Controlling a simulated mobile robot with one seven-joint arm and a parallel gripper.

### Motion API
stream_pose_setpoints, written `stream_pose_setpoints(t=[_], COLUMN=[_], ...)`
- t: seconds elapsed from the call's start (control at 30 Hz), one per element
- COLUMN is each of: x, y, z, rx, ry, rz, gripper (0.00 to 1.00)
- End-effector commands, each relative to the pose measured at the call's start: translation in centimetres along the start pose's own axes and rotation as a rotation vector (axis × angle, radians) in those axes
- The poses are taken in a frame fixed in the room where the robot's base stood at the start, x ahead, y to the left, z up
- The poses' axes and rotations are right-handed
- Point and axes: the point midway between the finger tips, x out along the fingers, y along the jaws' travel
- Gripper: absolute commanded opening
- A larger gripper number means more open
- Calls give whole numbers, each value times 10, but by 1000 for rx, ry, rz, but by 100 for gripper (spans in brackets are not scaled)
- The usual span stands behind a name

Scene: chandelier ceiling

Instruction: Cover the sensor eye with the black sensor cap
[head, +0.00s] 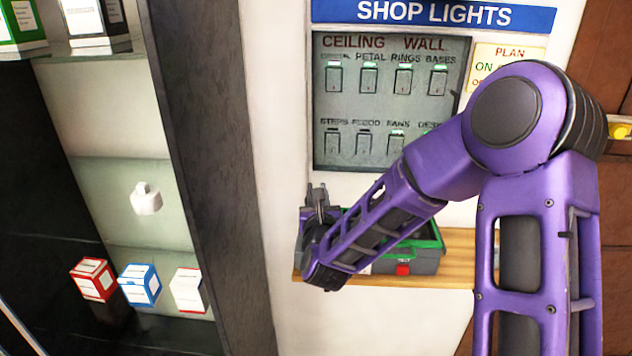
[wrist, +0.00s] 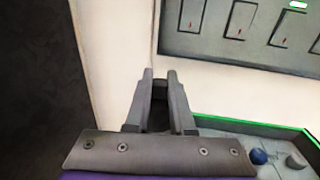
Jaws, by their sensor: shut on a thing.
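My gripper (head: 318,192) is in front of the white wall, just below the left part of the switch panel. In the wrist view my gripper (wrist: 160,73) has its two fingers close together with a narrow gap. A dark thing (wrist: 158,118) sits low between them; it fits the black sensor cap, but its shape is mostly hidden. A white rounded fitting (head: 146,198) is on the pale back wall of the cabinet at the left, apart from my gripper. It looks like the sensor; I cannot make out its eye.
A dark upright post (head: 205,150) stands between the cabinet and my gripper. Several small boxes (head: 140,285) stand below the fitting. A green-rimmed tray (head: 425,262) sits on a wooden shelf (head: 455,272). The switch panel (head: 392,105) is above.

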Motion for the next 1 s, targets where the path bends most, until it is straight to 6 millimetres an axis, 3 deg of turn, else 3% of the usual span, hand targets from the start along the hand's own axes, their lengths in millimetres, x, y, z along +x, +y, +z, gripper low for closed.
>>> stream_pose_setpoints(t=[0.6, 1.0], x=[0, 0], y=[0, 0], z=[-51, -58], rx=[1, 0], ry=[1, 0], rz=[0, -1], gripper=[0, 0])
